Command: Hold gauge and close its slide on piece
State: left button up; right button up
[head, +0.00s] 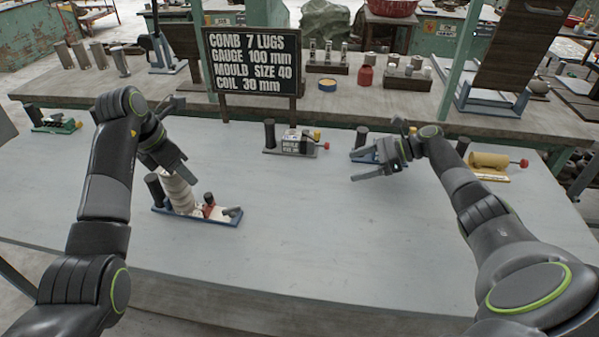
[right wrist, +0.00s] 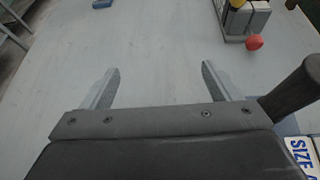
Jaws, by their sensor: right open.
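A fixture with a blue base (head: 212,216) stands at the left of the grey table and looks like the gauge. It has a dark post at its left end, a red part and a dark handle at the right. A pale ribbed piece (head: 179,194) stands tilted on it. My left gripper (head: 176,172) is at the top of this piece; its fingertips are hard to make out, so its grip is unclear. My right gripper (head: 372,172) is open and empty, beside a blue fixture (head: 361,156) at the middle right. Its spread fingers show in the right wrist view (right wrist: 160,85).
A grey mould fixture with a red knob (head: 293,147) stands at the back middle. A yellow-roll fixture (head: 488,162) is at the right, a green one (head: 55,123) at the far left. A black sign (head: 254,62) stands behind. The front middle of the table is clear.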

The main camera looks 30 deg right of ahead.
jog(key=w+a+r+n+g+y, duration=0.2)
jog(key=w+a, duration=0.1)
jog(key=a, duration=0.7)
jog(key=n+g, duration=0.4)
send_near(239, 210)
jog(key=x, duration=1)
jog(key=shift+w+f, duration=0.1)
jog(key=shift+w, duration=0.25)
jog(key=shift+d, duration=0.1)
